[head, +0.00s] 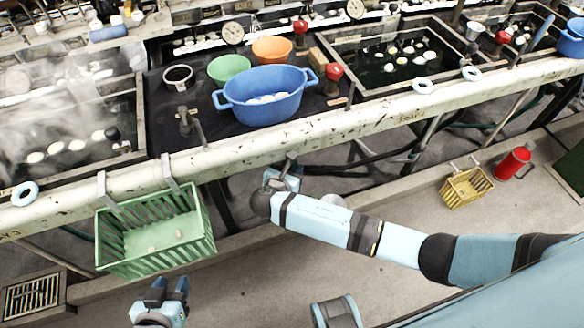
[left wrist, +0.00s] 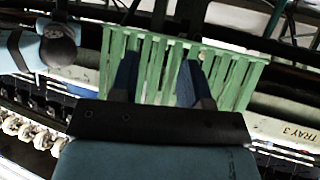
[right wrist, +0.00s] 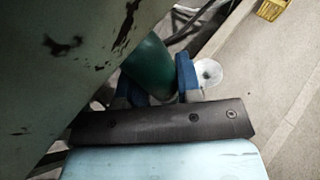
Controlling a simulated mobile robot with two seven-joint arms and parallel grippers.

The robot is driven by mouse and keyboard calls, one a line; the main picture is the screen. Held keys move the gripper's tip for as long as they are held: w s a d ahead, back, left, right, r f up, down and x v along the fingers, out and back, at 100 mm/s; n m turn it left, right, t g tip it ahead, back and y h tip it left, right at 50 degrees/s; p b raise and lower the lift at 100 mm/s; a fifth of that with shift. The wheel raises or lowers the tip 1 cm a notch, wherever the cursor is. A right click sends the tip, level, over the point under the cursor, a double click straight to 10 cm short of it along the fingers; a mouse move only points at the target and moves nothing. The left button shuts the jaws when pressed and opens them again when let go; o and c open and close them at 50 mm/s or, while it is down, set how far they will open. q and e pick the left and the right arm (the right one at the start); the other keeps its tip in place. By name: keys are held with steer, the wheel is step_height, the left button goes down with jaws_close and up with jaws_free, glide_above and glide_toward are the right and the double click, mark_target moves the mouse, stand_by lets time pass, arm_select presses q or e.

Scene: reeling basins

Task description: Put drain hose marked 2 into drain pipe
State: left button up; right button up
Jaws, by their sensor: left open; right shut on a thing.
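My right gripper (head: 283,176) is under the front edge of the bench. In the right wrist view its blue fingers (right wrist: 158,85) are shut on a dark green hose (right wrist: 148,64); no number shows on it. A pale round piece (right wrist: 208,72) with a small centre shows just beyond the right finger, and a pale rounded thing (head: 333,201) shows behind my right forearm; I cannot tell if either is the drain pipe. My left gripper (head: 166,288) is open and empty, below the green basket; its fingers show in the left wrist view (left wrist: 158,80).
The green basket (head: 155,262) hangs from the bench rail (head: 265,150). A yellow basket (head: 466,187) and a red extinguisher (head: 513,163) stand at the right. A floor grate (head: 32,296) lies at lower left. A blue tub (head: 265,108) sits on the bench. Dark hoses (head: 372,157) run underneath.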

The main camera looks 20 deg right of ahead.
steer(key=shift+w+d+r+p, duration=0.15)
steer(key=shift+d+r+p, duration=0.15)
steer(key=shift+d+p, duration=0.45)
steer(key=shift+d, duration=0.25)
steer(key=shift+w+d+r+p, duration=0.15)
steer(key=shift+d+p, duration=0.55)
steer(key=shift+d, duration=0.55)
steer(key=shift+w+d+f+p, duration=0.1)
steer(key=shift+d+p, duration=0.6)
steer(key=shift+d, duration=0.5)
steer(key=shift+s+a+f+b, duration=0.1)
steer(key=shift+f+b, duration=0.6)
steer(key=shift+f, duration=0.7)
steer(key=shift+s+a+f+b, duration=0.1)
steer(key=shift+f+b, duration=0.55)
steer(key=shift+f, duration=0.7)
